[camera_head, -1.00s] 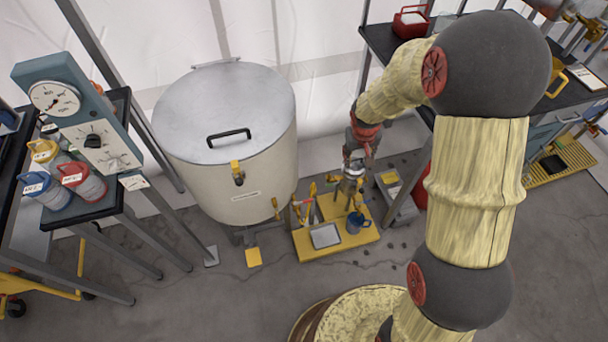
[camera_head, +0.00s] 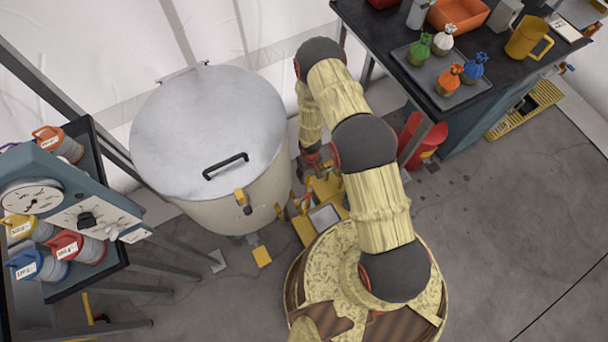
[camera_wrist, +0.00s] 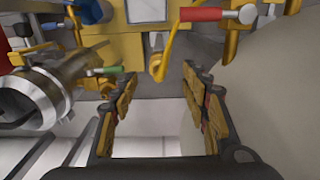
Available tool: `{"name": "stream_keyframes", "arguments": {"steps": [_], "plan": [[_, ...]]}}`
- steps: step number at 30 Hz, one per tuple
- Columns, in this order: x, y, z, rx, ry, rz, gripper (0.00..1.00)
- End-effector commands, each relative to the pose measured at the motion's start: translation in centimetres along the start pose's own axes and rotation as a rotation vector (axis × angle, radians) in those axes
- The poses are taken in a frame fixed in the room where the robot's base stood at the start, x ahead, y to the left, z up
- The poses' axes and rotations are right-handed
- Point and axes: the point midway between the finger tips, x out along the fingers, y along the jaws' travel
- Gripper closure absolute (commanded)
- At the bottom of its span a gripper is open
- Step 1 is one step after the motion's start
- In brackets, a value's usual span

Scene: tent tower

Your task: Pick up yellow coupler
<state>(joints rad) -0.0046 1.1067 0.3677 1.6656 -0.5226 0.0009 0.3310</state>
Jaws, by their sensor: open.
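A yellow-topped piece with a grey ribbed body and a white label (camera_head: 20,227) stands on the dark cart at the left, among similar red, blue and orange ones. It looks like the yellow coupler, but I cannot read its label. My gripper is low beside the tank, mostly hidden behind my arm in the head view. In the wrist view my gripper (camera_wrist: 160,75) is open with nothing between its fingers. Beyond the fingertips is a yellow stand (camera_wrist: 112,54) with a yellow hooked lever (camera_wrist: 168,45) and a red-handled one (camera_wrist: 212,14). A metal cylinder (camera_wrist: 35,92) is at the left.
A large lidded tank (camera_head: 208,115) stands left of my arm. A blue gauge panel (camera_head: 62,195) is on the left cart. A dark table (camera_head: 385,45) with a tray of tied bags (camera_head: 440,70) is at the back right. Floor is clear at the right.

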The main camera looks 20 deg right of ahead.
Motion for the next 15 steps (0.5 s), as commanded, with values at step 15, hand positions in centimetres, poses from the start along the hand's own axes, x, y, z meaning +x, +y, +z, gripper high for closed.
{"name": "stream_keyframes", "arguments": {"steps": [15], "plan": [[4.9,0.1,0.1,-0.001,-0.002,-0.001,0.54]]}}
